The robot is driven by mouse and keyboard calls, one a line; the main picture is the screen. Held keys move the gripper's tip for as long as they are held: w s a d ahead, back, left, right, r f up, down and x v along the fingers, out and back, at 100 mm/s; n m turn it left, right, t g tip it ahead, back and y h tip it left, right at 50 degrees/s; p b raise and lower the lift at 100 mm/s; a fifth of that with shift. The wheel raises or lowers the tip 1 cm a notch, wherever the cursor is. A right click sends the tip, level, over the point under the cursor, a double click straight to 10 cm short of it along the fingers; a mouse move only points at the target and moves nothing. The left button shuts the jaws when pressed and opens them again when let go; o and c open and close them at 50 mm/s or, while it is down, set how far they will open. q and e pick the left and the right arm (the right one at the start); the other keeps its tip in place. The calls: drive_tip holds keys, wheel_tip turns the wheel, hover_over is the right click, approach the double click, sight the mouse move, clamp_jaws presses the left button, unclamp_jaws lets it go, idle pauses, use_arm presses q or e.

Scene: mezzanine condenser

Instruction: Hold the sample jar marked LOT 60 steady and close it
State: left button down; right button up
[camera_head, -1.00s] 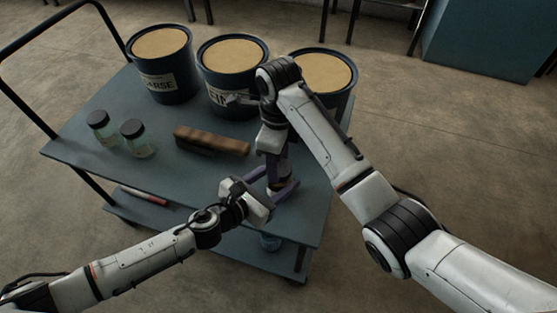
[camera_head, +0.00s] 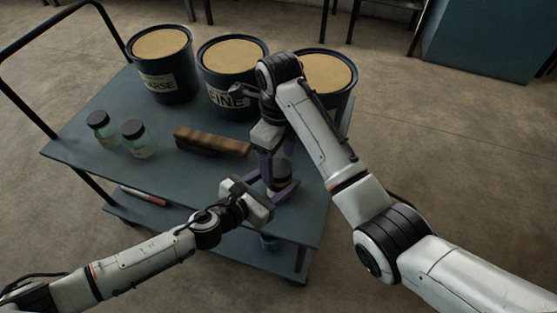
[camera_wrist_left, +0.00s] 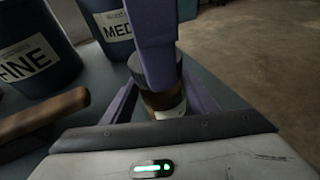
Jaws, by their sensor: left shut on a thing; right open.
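A small jar with brown contents, a dark lid and a pale label stands near the cart's front right corner (camera_head: 283,176); it also shows in the left wrist view (camera_wrist_left: 166,103). The label's writing is not readable. My left gripper (camera_head: 272,187) is shut around the jar's body from the front left, its purple fingers on both sides. My right gripper (camera_head: 275,164) points down from above and is open, its fingers at lid height. One of its fingers hides part of the lid in the left wrist view. The lid sits on the jar; whether it is tight I cannot tell.
Two jars with dark lids (camera_head: 98,127) (camera_head: 135,138) stand at the left on the blue-grey cart (camera_head: 85,165). A brown brush-like block (camera_head: 212,141) lies mid-cart. Three filled tubs (camera_head: 163,66) (camera_head: 232,75) (camera_head: 328,72) line the back. A red and white item (camera_head: 143,195) lies on the lower shelf.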

use_arm(q)
drive_tip(key=shift+a, duration=0.1)
use_arm(e)
wheel_tip(320, 180, up, 3)
drive_tip(key=shift+r, duration=0.3)
drive_tip(key=shift+a, duration=0.1)
drive_tip(key=shift+c, duration=0.2)
